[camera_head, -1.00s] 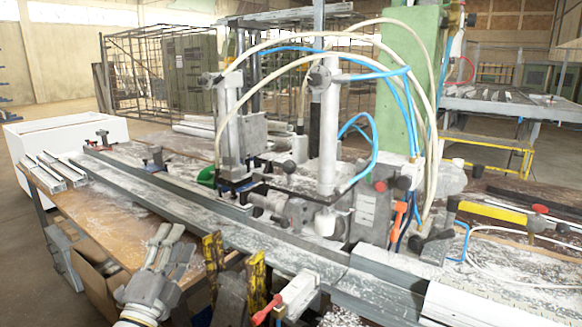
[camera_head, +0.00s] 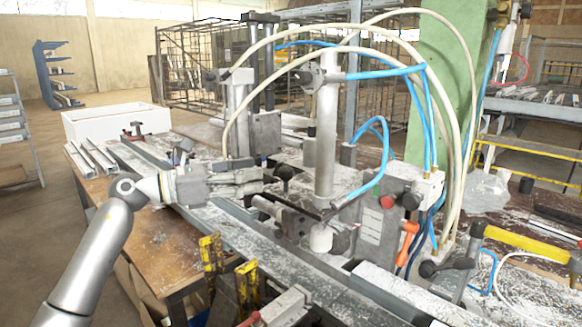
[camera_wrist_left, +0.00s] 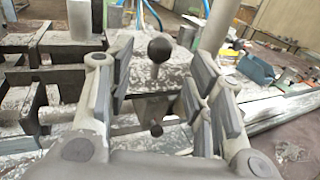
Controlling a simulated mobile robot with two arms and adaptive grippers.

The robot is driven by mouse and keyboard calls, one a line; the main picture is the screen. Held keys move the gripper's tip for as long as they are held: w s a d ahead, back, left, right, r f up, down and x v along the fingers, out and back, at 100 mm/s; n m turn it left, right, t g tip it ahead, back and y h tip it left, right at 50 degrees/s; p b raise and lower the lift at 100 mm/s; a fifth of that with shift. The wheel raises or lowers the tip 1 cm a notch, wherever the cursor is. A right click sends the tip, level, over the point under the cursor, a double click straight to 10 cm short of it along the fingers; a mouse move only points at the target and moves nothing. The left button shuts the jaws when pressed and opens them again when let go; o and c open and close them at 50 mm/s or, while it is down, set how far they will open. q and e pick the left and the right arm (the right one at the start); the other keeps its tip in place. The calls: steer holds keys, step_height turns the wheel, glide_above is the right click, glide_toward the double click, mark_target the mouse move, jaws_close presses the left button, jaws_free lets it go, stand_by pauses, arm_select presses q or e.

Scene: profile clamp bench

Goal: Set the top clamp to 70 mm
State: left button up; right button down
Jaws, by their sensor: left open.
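The clamp machine carries a pale vertical cylinder (camera_head: 327,135) and a grey one (camera_head: 237,120). I cannot tell which part is the top clamp, and no millimetre scale is readable. A black ball knob (camera_head: 285,172) shows just right of my left gripper (camera_head: 258,181) in the head view. In the left wrist view my left gripper (camera_wrist_left: 160,90) is open. A black ball knob on a short stem (camera_wrist_left: 159,50) stands upright in the gap between its fingers, apart from them. A smaller dark knob (camera_wrist_left: 156,131) shows lower in that gap. My right gripper is not in view.
Yellow-black clamps (camera_head: 212,255) stand at the bench's front edge. Pale and blue hoses (camera_head: 375,72) arch above the machine. An orange-red lever (camera_head: 408,240) and a control box (camera_head: 380,225) stand to the right. A long metal rail (camera_head: 270,250) runs below my gripper.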

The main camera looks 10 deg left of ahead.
mark_target(280, 170)
arm_select(q)
steer(key=x, duration=0.4)
steer(key=shift+s+r+p, duration=0.1)
steer(key=shift+r+p, duration=0.1)
steer(key=shift+p, duration=0.2)
steer(key=p+x, duration=0.1)
steer(key=x, duration=0.3)
steer(key=shift+f, duration=0.1)
steer(key=shift+w+d+f, duration=0.1)
steer(key=shift+w+d, duration=0.25)
steer(key=shift+d, duration=0.05)
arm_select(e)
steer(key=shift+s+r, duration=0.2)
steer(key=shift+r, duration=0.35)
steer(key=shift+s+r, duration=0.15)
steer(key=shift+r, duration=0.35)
arm_select(q)
steer(key=c, duration=0.7)
jaws_close()
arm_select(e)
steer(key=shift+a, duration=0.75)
